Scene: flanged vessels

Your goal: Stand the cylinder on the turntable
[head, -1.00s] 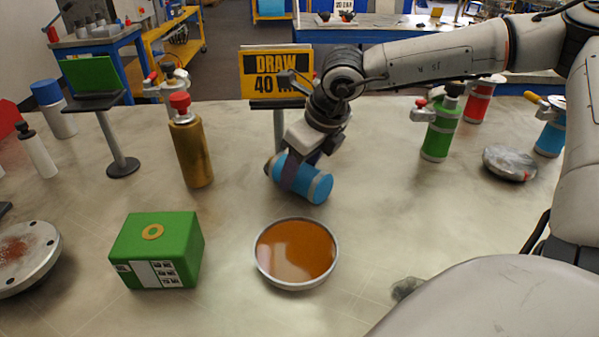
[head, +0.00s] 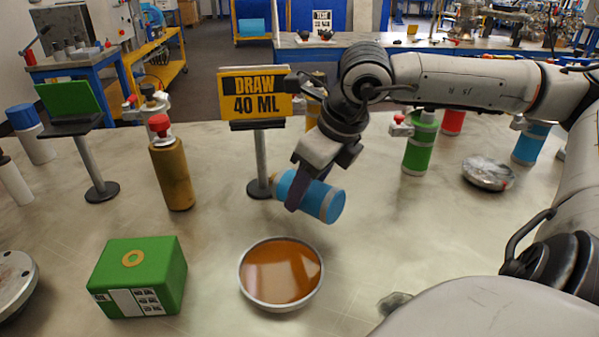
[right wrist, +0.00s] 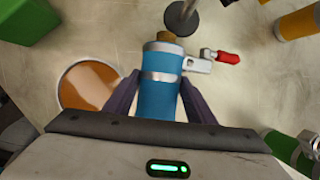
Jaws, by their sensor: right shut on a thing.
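A blue cylinder (head: 322,201) with grey bands is held tipped well over, nearly on its side, above the table behind a round brown-topped disc (head: 281,273) with a pale rim. My right gripper (head: 297,193) is shut on the cylinder's middle. In the right wrist view the cylinder (right wrist: 158,98) lies between both fingers (right wrist: 158,95), with a side valve and red handle at its far end. A grey disc (head: 489,172) with a red mark lies at the right. I cannot tell for sure which disc is the turntable. My left gripper is out of view.
A green box (head: 138,277) stands left of the brown disc. A gold bottle (head: 172,175) and a "DRAW 40 ML" sign (head: 256,95) stand behind. A green bottle (head: 418,147) is farther right. A grey flange (head: 14,280) sits at the left edge. The table's right middle is clear.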

